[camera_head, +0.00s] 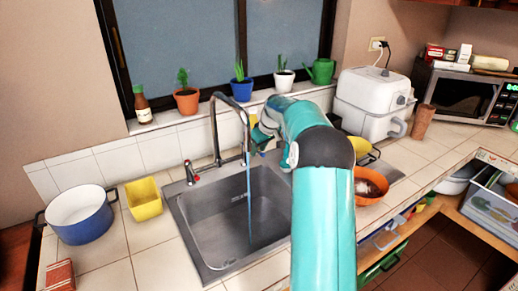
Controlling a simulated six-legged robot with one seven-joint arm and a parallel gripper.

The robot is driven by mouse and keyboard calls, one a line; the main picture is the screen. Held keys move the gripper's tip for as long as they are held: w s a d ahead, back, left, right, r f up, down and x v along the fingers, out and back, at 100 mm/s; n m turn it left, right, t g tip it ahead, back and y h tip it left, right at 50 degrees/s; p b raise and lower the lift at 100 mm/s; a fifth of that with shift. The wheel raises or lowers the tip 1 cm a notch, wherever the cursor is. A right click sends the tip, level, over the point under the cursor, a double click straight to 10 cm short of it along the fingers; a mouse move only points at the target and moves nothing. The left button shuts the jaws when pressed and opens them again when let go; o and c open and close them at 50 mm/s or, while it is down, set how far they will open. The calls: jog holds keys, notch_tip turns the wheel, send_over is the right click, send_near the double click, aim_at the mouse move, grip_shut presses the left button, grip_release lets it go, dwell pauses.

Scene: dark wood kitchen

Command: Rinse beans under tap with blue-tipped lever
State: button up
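The tap (214,130) has a tall curved spout over the grey sink (205,218). A thin bluish stream of water (249,195) falls from the spout into the basin. A red-tipped lever (189,170) stands left of the spout. My gripper (257,138) is at the right side of the tap, behind the basin. My arm and gripper hide that area, and I cannot make out a blue-tipped lever or whether the fingers are closed. An orange bowl (372,198) with brownish and pale contents sits right of the sink; I cannot tell whether these are beans.
A blue pot (80,222) and a yellow container (143,198) stand left of the sink. Potted plants (187,100) and a bottle (142,105) line the sill. A white appliance (372,104) and a microwave (462,96) stand at the right. The basin's visible part is empty.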

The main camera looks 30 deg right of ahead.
jog(key=v, duration=1.3)
jog(key=shift+r, duration=0.4)
jog(key=shift+o, duration=0.4)
